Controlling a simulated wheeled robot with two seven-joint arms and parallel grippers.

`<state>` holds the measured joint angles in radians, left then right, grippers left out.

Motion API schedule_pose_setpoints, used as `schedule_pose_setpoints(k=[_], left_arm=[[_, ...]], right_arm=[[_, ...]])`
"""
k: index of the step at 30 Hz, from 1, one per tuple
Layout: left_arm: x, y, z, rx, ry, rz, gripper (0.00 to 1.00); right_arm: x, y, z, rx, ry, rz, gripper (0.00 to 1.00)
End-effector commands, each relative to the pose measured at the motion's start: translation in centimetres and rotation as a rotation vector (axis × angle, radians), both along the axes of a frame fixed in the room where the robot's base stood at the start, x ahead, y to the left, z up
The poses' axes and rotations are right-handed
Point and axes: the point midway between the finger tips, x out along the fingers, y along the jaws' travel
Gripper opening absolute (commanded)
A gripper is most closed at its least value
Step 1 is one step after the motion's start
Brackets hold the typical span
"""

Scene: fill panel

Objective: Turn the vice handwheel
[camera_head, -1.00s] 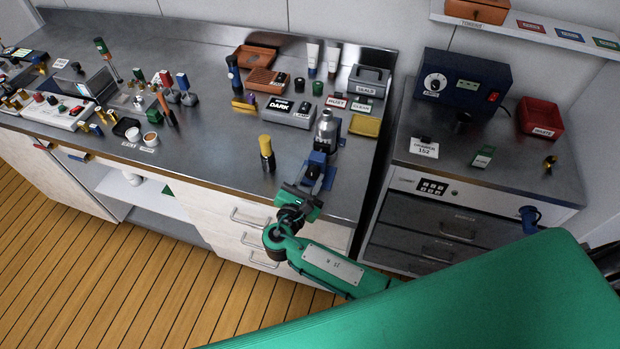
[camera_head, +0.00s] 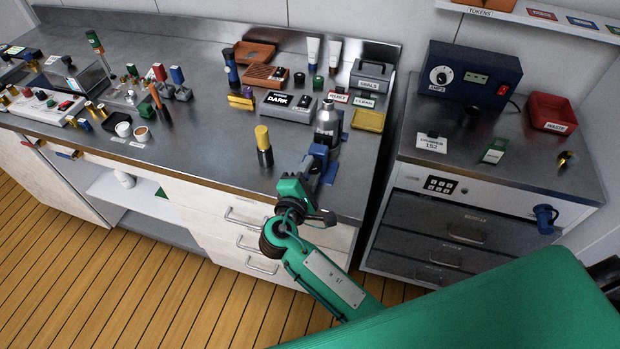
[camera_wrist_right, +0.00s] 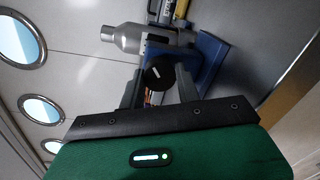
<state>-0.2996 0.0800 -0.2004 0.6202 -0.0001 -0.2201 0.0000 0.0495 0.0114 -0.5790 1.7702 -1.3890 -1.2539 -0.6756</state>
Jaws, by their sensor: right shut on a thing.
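The blue vice (camera_head: 331,172) stands at the front edge of the steel bench, and its blue body also shows in the right wrist view (camera_wrist_right: 211,62). A silver bottle (camera_head: 327,122) stands at the vice; whether its jaws grip it is unclear. In the wrist view, the vice's dark round handwheel (camera_wrist_right: 158,76), with a pale mark on its face, sits between the two fingers of my right gripper (camera_wrist_right: 158,90). The right gripper (camera_head: 312,172) is shut on the handwheel, reaching from the front of the bench. My left gripper is not in view.
A yellow-topped dark cylinder (camera_head: 264,147) stands on the bench just left of the right gripper. A drawer cabinet (camera_head: 470,190) stands to the right.

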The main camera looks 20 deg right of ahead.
Motion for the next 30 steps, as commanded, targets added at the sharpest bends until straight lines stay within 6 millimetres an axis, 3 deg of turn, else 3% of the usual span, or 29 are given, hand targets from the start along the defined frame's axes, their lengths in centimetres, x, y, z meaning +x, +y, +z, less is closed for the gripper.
schedule_pose_setpoints(k=[1, 12, 30], left_arm=[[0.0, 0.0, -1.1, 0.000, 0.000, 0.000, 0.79], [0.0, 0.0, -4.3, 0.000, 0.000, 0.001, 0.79], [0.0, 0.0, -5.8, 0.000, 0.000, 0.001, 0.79]], right_arm=[[0.0, 0.0, -0.4, 0.039, -0.027, -0.001, 0.10], [0.0, 0.0, -0.3, 0.279, -0.190, -0.001, 0.10], [0.0, -0.1, 0.1, 0.410, -0.278, -0.001, 0.10]])
